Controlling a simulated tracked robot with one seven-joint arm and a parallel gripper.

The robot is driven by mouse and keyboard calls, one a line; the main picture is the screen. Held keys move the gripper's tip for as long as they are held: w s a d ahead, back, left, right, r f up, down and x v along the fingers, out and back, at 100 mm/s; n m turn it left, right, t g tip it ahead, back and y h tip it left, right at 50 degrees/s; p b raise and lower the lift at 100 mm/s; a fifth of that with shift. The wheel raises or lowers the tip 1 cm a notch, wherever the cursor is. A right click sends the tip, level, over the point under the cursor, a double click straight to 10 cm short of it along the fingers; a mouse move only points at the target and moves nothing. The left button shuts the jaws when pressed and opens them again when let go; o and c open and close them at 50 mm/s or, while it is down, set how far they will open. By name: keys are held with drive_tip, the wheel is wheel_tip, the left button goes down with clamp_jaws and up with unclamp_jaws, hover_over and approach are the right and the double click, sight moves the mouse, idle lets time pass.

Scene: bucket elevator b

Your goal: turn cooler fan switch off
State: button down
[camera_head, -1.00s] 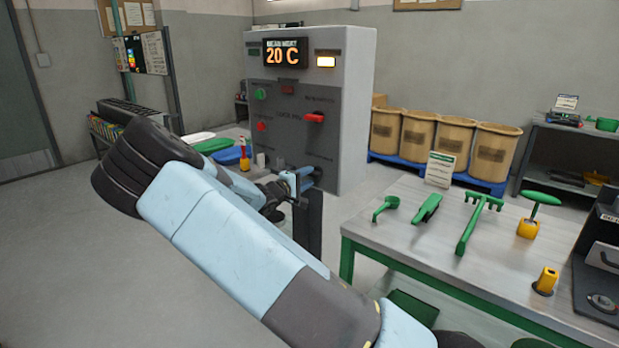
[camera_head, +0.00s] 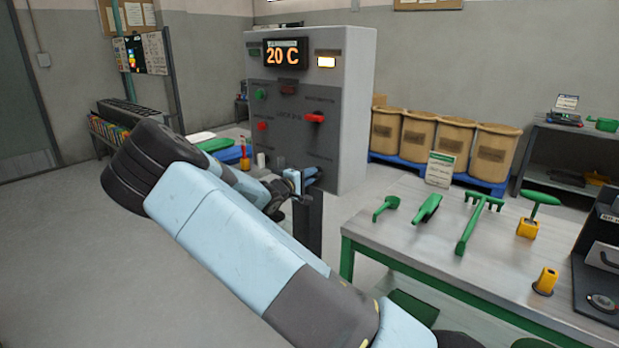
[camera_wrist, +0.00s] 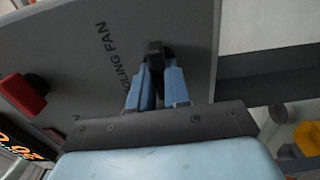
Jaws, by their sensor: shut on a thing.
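The cooler fan switch (camera_wrist: 155,53) is a small black knob on the grey panel, beside lettering that ends in "LING FAN". My gripper (camera_wrist: 158,75) has its two blue fingers on either side of the knob, closed on it. In the head view my gripper (camera_head: 305,177) is at the lower right of the control cabinet (camera_head: 355,110). There the gripper largely hides the switch, and its exact angle is hard to tell.
The cabinet's red switch (camera_head: 314,118) sits above my gripper and also shows in the wrist view (camera_wrist: 22,94). A display (camera_head: 285,54) reads 20 C, next to a lit lamp (camera_head: 326,62). A table (camera_head: 390,235) with green tools stands to the right.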

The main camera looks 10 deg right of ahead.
drive_tip(key=shift+f, duration=0.15)
drive_tip(key=shift+s+d+f+n, duration=0.1)
drive_tip(key=shift+n, duration=4.4)
drive_tip(key=shift+s+d+f+n, duration=0.1)
drive_tip(key=shift+n, duration=4.4)
drive_tip(key=shift+r, duration=0.1)
